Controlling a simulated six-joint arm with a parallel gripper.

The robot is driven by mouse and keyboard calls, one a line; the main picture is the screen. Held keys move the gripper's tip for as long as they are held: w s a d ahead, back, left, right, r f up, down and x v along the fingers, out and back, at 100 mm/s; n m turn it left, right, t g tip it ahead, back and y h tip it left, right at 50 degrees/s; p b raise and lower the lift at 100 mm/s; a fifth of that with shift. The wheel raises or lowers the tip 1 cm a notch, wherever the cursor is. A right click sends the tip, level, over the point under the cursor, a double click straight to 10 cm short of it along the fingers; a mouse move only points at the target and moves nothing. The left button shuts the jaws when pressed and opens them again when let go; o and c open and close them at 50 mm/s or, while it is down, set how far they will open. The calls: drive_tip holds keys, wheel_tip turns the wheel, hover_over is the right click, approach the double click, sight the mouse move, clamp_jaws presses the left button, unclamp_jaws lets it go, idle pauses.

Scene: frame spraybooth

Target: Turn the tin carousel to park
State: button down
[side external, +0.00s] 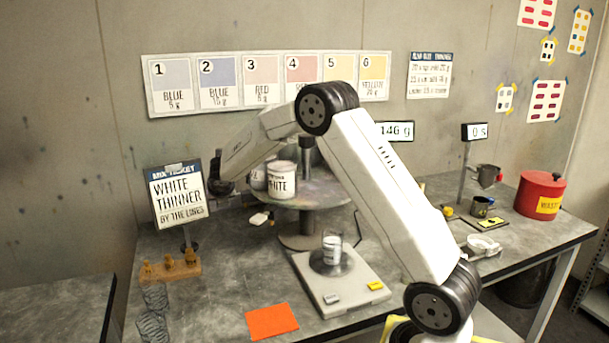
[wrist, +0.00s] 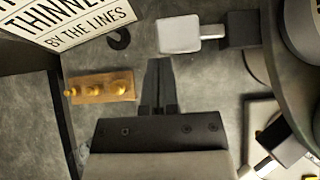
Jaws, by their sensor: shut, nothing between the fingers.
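The tin carousel (side external: 325,193) is a round grey turntable on a short stand, behind the scale. A tin marked WHITE (side external: 282,181) stands on it with another tin (side external: 259,176) to its left; my arm hides its right part. The carousel's dark rim also shows at the right of the wrist view (wrist: 262,75). My gripper (side external: 222,186) is left of the carousel, close to the instruction sign. In the wrist view my gripper (wrist: 158,62) is shut and empty, with bare bench under the fingers.
The sign WHITE THINNER (side external: 178,197) stands at left, by a wooden block with brass pegs (side external: 170,266). A scale (side external: 342,284) with a small cup (side external: 332,248) stands in front. An orange sheet (side external: 271,321) lies near the front edge. A red waste can (side external: 540,195) stands far right.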

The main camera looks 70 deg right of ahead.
drive_tip(key=shift+w+d+m+g+h, duration=0.55)
drive_tip(key=shift+w+d+m, duration=0.45)
drive_tip(key=shift+w+d, duration=0.6)
drive_tip(key=shift+w+a, duration=0.1)
drive_tip(key=shift+a, duration=0.15)
drive_tip(key=s+a+f+v, duration=0.1)
drive_tip(key=v, duration=1.1)
drive_tip(key=shift+s+a, duration=0.15)
drive_tip(key=shift+a, duration=0.25)
drive_tip(key=shift+s+f, duration=0.1)
drive_tip(key=shift+f, duration=0.05)
drive_tip(key=s+a+f+m+g+y, duration=0.1)
drive_tip(key=s+a+f+m, duration=0.3)
drive_tip(key=s+m, duration=0.4)
drive_tip(key=s+a+f+m+y, duration=0.4)
drive_tip(key=s+a+m, duration=0.3)
drive_tip(key=s+m, duration=0.1)
drive_tip(key=s+a+f+m+g+y, duration=0.1)
drive_tip(key=s+a+f+m, duration=0.3)
drive_tip(key=s+m, duration=0.5)
drive_tip(key=shift+s+a+f+g+y, duration=0.3)
drive_tip(key=shift+s+a+y, duration=0.4)
drive_tip(key=shift+a, duration=0.45)
